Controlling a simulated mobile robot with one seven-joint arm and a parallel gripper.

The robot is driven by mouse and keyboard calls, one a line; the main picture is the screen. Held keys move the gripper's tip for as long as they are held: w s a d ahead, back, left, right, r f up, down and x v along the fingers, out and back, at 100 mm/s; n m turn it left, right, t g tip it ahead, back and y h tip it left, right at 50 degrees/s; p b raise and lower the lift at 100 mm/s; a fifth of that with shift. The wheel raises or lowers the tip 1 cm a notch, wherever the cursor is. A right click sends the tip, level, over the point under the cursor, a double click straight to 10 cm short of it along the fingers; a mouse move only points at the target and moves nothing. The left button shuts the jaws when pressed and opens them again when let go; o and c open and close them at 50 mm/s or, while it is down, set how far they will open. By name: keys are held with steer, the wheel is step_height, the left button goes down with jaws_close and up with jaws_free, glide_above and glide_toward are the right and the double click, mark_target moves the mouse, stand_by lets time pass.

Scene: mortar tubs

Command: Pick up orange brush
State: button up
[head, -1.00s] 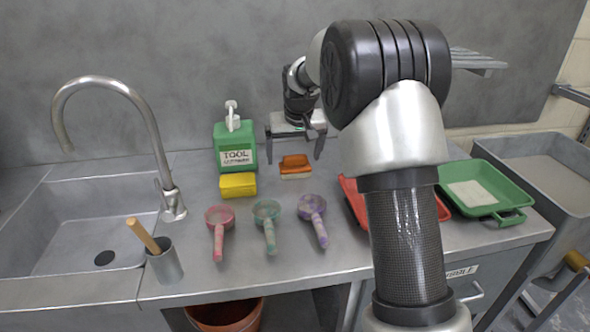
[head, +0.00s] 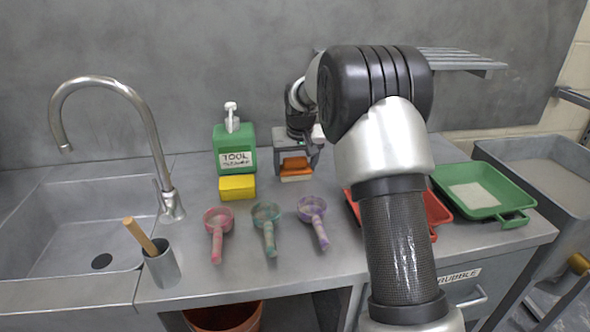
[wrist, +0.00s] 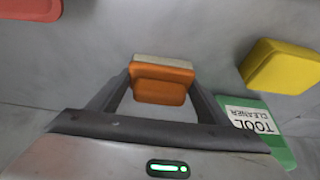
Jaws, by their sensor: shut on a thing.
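The orange brush (head: 295,165) has an orange top and a pale lower part. It is at the back of the counter, right of the green tool cleaner bottle. My gripper (head: 295,170) is down around it, with one finger on each side. In the wrist view the brush (wrist: 160,83) sits between the fingertips of my gripper (wrist: 161,78), which is shut on it. The brush appears at counter level; I cannot tell whether it touches the counter.
A yellow sponge (head: 237,187) lies before the green bottle (head: 235,148). Three scoops, pink (head: 217,222), green (head: 267,217) and purple (head: 312,210), lie in front. A red tray (head: 430,212) is partly behind my arm, and a green tray (head: 484,192) is at right. A sink (head: 70,228) is at left.

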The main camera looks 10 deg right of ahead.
mark_target(295, 158)
steer(key=shift+r, duration=0.1)
step_height(295, 158, up, 10)
steer(key=p, duration=0.2)
steer(key=shift+p, duration=0.4)
